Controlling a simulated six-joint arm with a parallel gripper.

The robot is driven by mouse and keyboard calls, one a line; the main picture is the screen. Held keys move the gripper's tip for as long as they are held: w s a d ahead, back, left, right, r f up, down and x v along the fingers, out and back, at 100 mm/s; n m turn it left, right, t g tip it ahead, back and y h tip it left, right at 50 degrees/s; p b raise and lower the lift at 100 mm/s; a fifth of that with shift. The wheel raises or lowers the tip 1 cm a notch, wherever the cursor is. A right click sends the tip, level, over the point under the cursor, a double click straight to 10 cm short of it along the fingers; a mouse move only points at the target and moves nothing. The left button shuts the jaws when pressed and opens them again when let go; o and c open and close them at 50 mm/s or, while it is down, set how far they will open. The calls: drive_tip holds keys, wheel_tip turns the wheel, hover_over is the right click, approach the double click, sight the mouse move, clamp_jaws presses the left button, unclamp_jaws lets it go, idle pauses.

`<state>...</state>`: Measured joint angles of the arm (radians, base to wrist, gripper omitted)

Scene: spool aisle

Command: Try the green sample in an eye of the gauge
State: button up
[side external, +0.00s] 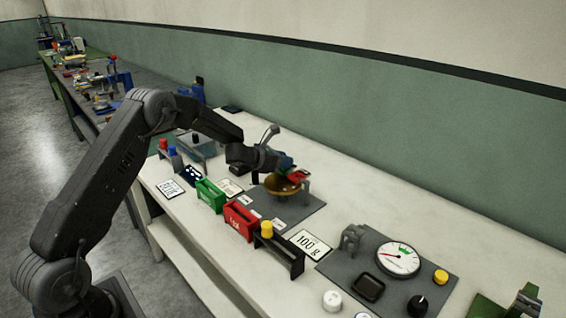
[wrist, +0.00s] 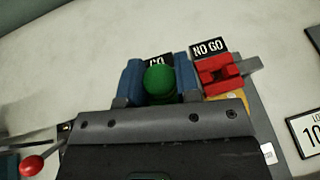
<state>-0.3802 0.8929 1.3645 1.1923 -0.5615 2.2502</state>
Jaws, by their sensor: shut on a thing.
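The green sample (wrist: 160,82) shows as a round green top between the blue fingers of my gripper (wrist: 159,84) in the wrist view. My gripper is shut on it. The gauge has a red NO GO block (wrist: 220,74) to the right and a GO label (wrist: 158,62) directly behind the sample, partly covered by it. In the side external view my gripper (side external: 286,164) is over the gauge, close to the red block (side external: 297,176). The GO eye is hidden, so I cannot tell whether the sample is in it or above it.
A green box (side external: 210,195) and a red box (side external: 239,221) stand in front of the gauge. A black stand with a yellow knob (side external: 267,228) and a 100 g card (side external: 309,244) lie to the right, then a dial (side external: 398,259).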

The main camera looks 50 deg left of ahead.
drive_tip(key=shift+r, duration=0.1)
drive_tip(key=shift+r, duration=3.25)
